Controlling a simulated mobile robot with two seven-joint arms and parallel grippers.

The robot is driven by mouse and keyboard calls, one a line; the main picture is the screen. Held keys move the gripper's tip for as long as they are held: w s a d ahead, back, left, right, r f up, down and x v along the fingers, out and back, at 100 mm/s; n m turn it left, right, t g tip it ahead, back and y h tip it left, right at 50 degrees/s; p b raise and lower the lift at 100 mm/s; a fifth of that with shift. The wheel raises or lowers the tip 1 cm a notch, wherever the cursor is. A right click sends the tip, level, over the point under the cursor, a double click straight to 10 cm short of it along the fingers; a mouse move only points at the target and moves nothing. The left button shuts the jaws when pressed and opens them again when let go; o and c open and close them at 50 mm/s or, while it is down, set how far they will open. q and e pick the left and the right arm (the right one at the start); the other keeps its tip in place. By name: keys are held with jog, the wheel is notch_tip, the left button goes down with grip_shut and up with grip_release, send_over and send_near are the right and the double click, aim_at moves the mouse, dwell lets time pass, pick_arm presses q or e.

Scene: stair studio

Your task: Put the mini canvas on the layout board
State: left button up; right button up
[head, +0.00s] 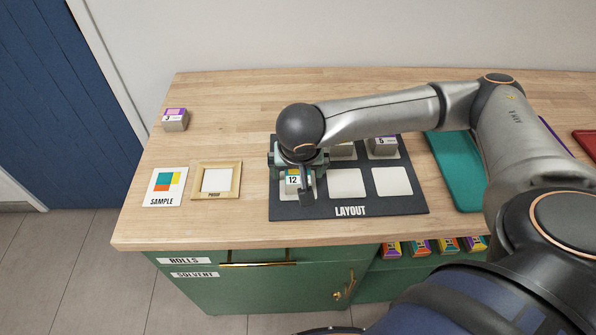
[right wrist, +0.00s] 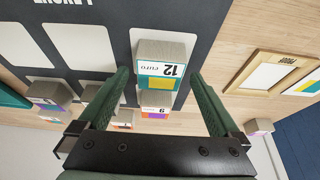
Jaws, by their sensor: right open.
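A grey block with a "12" label of teal and yellow (head: 292,181) stands on the front left white square of the dark layout board (head: 308,212). My right gripper (head: 296,176) is open over the block. In the right wrist view its fingers (right wrist: 160,76) lie on either side of the block, with gaps showing. A block marked 9 (right wrist: 155,101) stands behind it. My left gripper is not in view.
Other blocks stand on the board's back row, one marked 5 (head: 382,146). The front middle (head: 347,183) and front right squares are bare. Left of the board lie a wooden proof frame (head: 234,178) and a sample card (head: 164,200). A teal tray (head: 452,165) lies right.

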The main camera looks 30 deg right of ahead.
jog(key=v, duration=1)
jog(key=shift+s+r, duration=0.2)
jog(key=shift+r, duration=0.1)
